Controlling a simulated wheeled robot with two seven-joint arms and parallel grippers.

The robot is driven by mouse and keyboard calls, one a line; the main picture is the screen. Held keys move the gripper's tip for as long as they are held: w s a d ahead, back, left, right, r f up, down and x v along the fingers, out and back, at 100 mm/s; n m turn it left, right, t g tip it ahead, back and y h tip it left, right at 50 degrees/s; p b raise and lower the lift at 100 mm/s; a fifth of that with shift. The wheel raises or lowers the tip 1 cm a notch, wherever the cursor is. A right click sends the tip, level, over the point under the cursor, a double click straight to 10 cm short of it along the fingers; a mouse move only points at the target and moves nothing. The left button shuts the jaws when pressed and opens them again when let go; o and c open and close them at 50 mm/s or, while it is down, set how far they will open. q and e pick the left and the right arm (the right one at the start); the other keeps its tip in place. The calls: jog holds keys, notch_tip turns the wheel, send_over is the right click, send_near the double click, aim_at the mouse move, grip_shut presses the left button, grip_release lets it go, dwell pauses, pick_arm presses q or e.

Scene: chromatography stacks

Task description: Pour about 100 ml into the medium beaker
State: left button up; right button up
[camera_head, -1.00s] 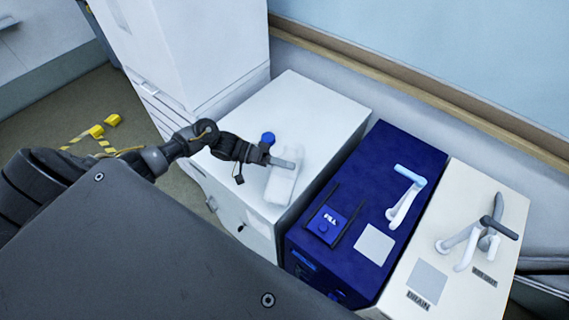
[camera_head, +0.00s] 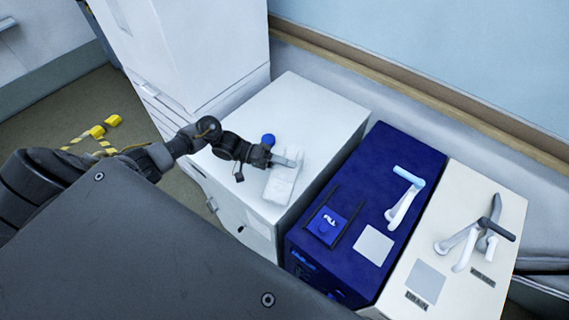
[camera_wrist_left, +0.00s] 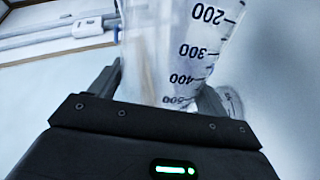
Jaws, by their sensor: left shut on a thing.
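My left gripper (camera_head: 285,160) is over the front part of the white cabinet top (camera_head: 312,105). It is shut on a clear graduated vessel (camera_head: 281,184), which looks pale against the white surface. In the left wrist view the vessel (camera_wrist_left: 165,50) stands between the fingers, with black marks from 200 to 500 running down the picture. A liquid level cannot be made out. Part of another clear, marked round vessel (camera_wrist_left: 231,101) shows behind the right finger; whether it is the medium beaker I cannot tell. My right gripper is not in view.
A blue cap (camera_head: 268,139) shows just behind the left gripper. To the right stand a dark blue unit (camera_head: 370,165) and a cream unit (camera_head: 465,190), each with a raised spout-like handle. A tall white cabinet (camera_head: 215,45) stands at the back left. The back of the white top is clear.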

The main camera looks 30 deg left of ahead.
pick_arm(q)
jog(key=shift+r, duration=0.2)
jog(key=shift+w+r+n+p, duration=0.1)
jog(key=shift+r+n+p, duration=0.1)
jog(key=shift+n+p, duration=0.2)
jog(key=shift+f, duration=0.1)
jog(key=shift+r+n, duration=0.25)
jog(key=shift+n, duration=0.25)
dwell(0.8)
dwell(0.4)
